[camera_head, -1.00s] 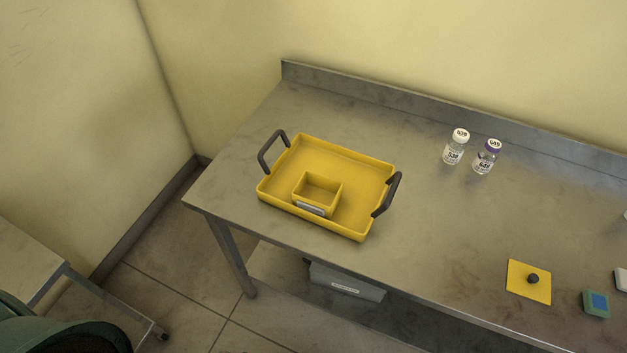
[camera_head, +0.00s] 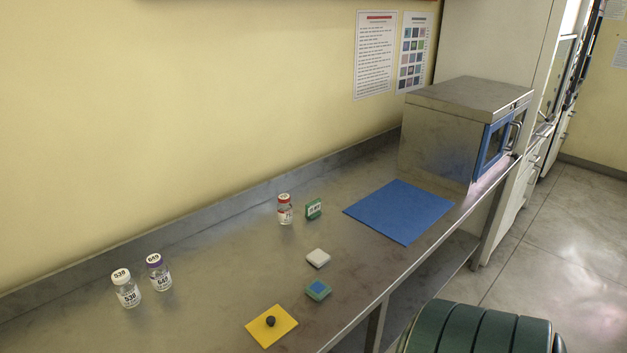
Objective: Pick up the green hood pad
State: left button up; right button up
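A small green block with a blue square on top (camera_head: 318,290) lies on the steel bench, between a yellow square and a white block. A second green piece (camera_head: 313,209) with a pale marked face stands upright beside a red-capped bottle farther back. I cannot tell for certain which of the two is the green hood pad. Neither of my grippers is in view, and nothing is touching either green piece.
The steel bench (camera_head: 210,270) holds a yellow square with a dark knob (camera_head: 285,332), a white block (camera_head: 317,258), a red-capped bottle (camera_head: 285,212), bottles 539 (camera_head: 127,292) and 649 (camera_head: 159,277). A blue mat (camera_head: 400,211) lies before a steel incubator (camera_head: 440,135).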

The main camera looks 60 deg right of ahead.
aim_at(317, 289)
jog(key=z, duration=0.4)
jog(key=k+z, duration=0.15)
jog(key=z, duration=0.7)
jog(key=k+z, duration=0.15)
jog(key=z, duration=0.7)
jog(key=k+l, duration=0.05)
